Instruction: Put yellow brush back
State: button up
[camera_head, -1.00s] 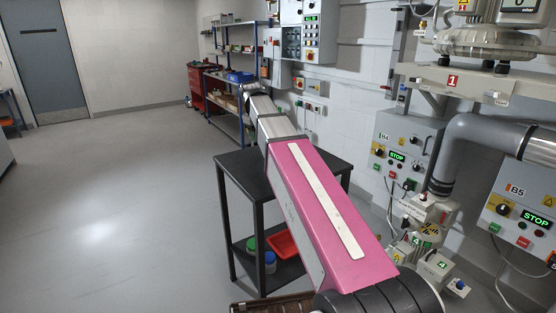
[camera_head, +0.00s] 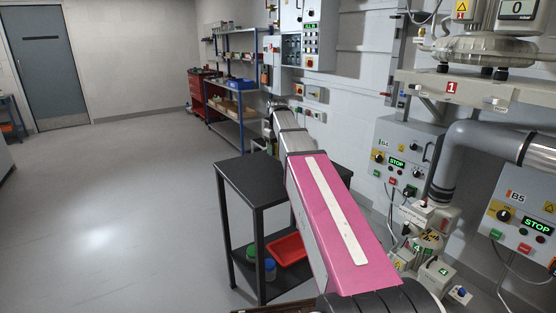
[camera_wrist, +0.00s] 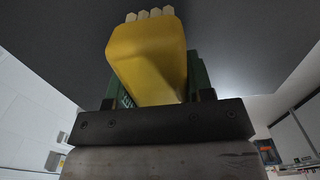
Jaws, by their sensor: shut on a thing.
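The yellow brush (camera_wrist: 148,62) fills the upper middle of the wrist view, with pale bristle tufts along its top edge. My gripper (camera_wrist: 152,88) is shut on it, with dark green finger parts showing on both sides of the yellow body. In the head view, my pink and grey arm reaches forward beside the black table, and its far end is small. The brush and fingers cannot be made out there.
A black table (camera_head: 262,177) stands left of my arm, with a red tray (camera_head: 287,249) and small containers on its lower shelf. A blue-framed shelf (camera_head: 240,100) and red cabinet (camera_head: 196,89) stand farther back. Control boxes (camera_head: 400,158) and a thick grey pipe (camera_head: 452,160) line the right wall. The floor at left is clear.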

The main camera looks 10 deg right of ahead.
aim_at(278, 165)
jog(key=shift+w+d+f, duration=0.2)
jog(key=shift+d+f, duration=0.1)
jog(key=shift+f, duration=1.9)
jog(key=o, duration=0.8)
jog(key=shift+o, duration=0.2)
jog(key=shift+r, duration=0.1)
notch_tip(278, 165, up, 11)
jog(key=shift+f, duration=0.1)
jog(key=shift+r, duration=0.55)
